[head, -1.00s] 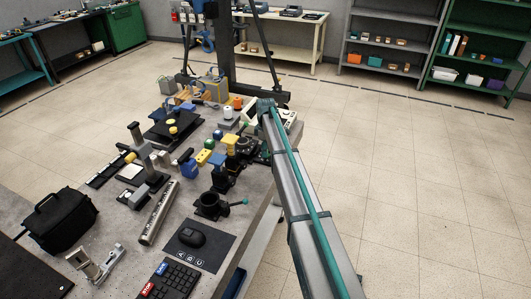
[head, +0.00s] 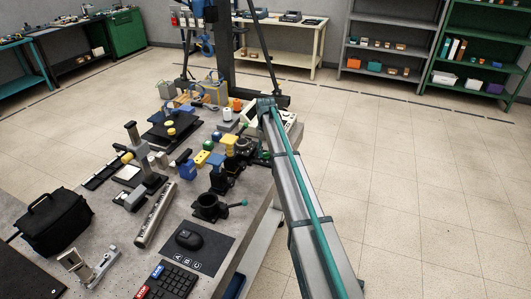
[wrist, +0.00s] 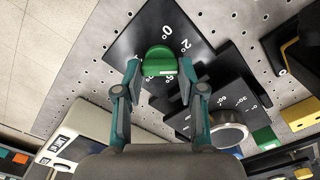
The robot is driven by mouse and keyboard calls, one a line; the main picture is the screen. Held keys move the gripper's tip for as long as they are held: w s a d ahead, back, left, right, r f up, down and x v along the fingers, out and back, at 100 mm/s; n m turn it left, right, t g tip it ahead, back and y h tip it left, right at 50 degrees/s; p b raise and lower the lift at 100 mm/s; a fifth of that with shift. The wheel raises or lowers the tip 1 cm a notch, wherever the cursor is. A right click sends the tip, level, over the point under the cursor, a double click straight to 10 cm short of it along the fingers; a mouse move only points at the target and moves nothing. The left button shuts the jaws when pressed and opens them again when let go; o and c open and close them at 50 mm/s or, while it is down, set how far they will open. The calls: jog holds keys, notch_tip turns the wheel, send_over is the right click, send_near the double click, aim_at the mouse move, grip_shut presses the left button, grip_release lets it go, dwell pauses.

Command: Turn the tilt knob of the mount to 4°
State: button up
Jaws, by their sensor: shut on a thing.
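The green knob (wrist: 158,62) sits on a black dial plate (wrist: 143,32) in the wrist view. White figures on the plate read 0 and 2 above and right of the knob; others by its lower edge are partly hidden. A pale line shows on the knob's lower side, but I cannot read the setting. My gripper (wrist: 159,72) has its two teal-and-grey fingers on either side of the knob, shut on it. In the head view my arm reaches the far right of the bench, and the gripper and knob cannot be made out.
A silver round knob (wrist: 228,131) on another black scale stands close at lower right in the wrist view. A pale box (wrist: 80,138) is at lower left. In the head view the perforated bench (head: 185,215) is crowded with devices; a black mouse (head: 188,239) lies in front.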

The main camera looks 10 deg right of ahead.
jog(key=shift+d+m+b, duration=0.1)
jog(key=shift+m+b, duration=0.25)
jog(key=shift+m, duration=1.85)
jog(key=o, duration=1.1)
jog(key=shift+o, duration=0.2)
jog(key=shift+r, duration=0.15)
notch_tip(320, 180, up, 12)
